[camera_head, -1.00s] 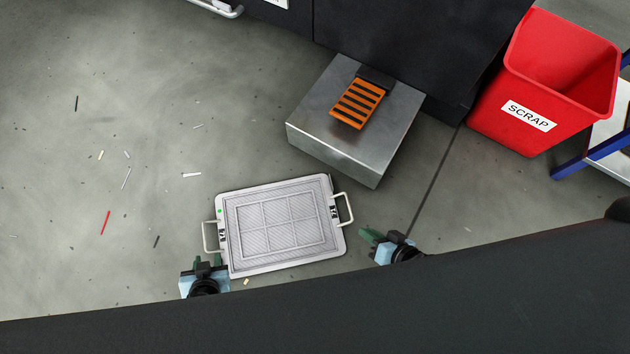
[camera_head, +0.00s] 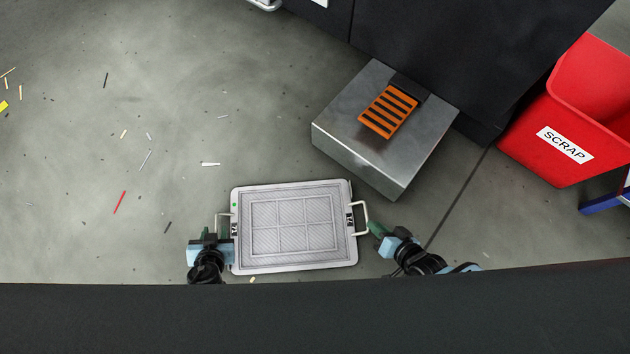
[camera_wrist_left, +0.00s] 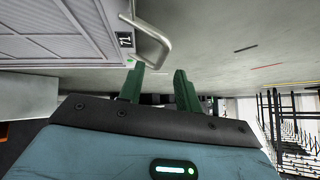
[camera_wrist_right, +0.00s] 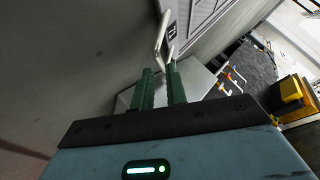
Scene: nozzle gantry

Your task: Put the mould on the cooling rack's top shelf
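The mould (camera_head: 243,262) is a light grey rectangular tray with a panelled face and a pale handle at each end. What bears it is unclear. My left gripper (camera_head: 214,233) is at its left end; in the left wrist view the open fingers (camera_wrist_left: 160,80) point at the handle (camera_wrist_left: 155,45), which lies just beyond the tips, not clearly between them. My right gripper (camera_head: 376,229) is beside the right handle (camera_head: 363,219); in the right wrist view its fingers (camera_wrist_right: 160,77) are apart, with the handle (camera_wrist_right: 164,40) just ahead. I cannot identify the cooling rack.
A metal block (camera_head: 345,140) with an orange slotted piece (camera_head: 388,111) stands beyond the mould, against a dark machine (camera_head: 430,50). A red SCRAP bin (camera_head: 540,115) is at right. Left floor is open with small scraps. Rack-like rods (camera_wrist_left: 290,130) show in the left wrist view.

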